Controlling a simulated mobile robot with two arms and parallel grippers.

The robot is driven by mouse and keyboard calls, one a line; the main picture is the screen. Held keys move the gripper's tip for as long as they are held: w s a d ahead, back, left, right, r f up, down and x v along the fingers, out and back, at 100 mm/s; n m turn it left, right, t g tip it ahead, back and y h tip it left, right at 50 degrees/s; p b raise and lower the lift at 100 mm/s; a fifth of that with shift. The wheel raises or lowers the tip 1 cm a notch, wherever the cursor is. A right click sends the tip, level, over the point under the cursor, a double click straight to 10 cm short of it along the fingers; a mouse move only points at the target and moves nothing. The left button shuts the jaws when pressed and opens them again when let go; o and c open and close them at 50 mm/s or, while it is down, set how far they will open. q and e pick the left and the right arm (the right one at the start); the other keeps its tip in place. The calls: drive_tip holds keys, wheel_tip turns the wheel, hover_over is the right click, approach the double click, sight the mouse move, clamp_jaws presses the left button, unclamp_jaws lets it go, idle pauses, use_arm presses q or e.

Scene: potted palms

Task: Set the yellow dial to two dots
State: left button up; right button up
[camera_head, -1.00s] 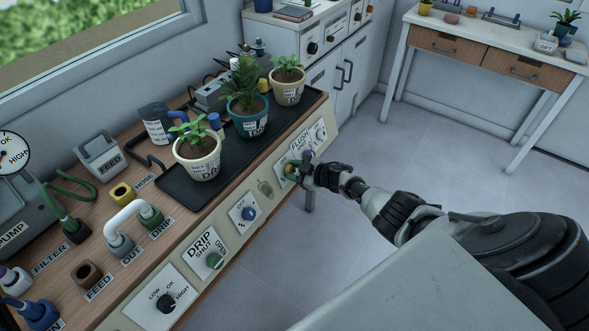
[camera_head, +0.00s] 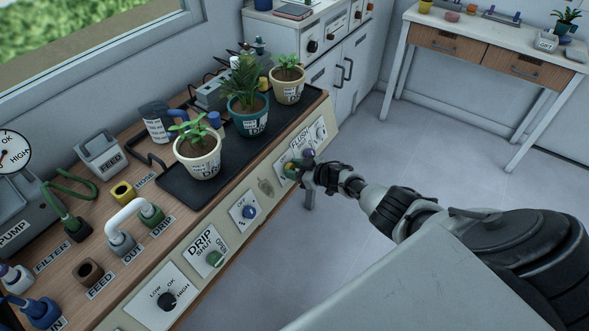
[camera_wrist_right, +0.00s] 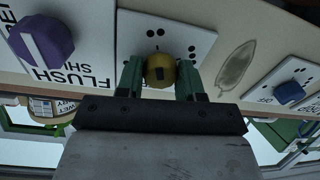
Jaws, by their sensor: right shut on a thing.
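The yellow dial (camera_wrist_right: 160,70) sits on a white plate (camera_wrist_right: 188,40) marked with groups of black dots, in the right wrist view. My right gripper (camera_wrist_right: 161,75) has its two green fingers shut on the dial, one on each side. A dark mark shows on the dial's face; which dot group it points to I cannot tell. In the head view the dial (camera_head: 290,167) shows on the bench's front panel, partly behind my right gripper (camera_head: 298,168). My left gripper is not in view.
A purple dial (camera_wrist_right: 42,42) on the FLUSH plate is close beside the yellow one. A blue knob (camera_head: 249,211) and a green DRIP knob (camera_head: 214,258) are along the same panel. Potted plants stand on a black tray (camera_head: 178,188) above. The floor is clear.

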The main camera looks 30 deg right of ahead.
drive_tip(key=o, duration=0.9)
drive_tip(key=shift+o, duration=0.2)
drive_tip(key=p+v, duration=0.4)
drive_tip(key=v, duration=0.6)
drive_tip(key=shift+s, duration=0.35)
drive_tip(key=shift+d, duration=0.15)
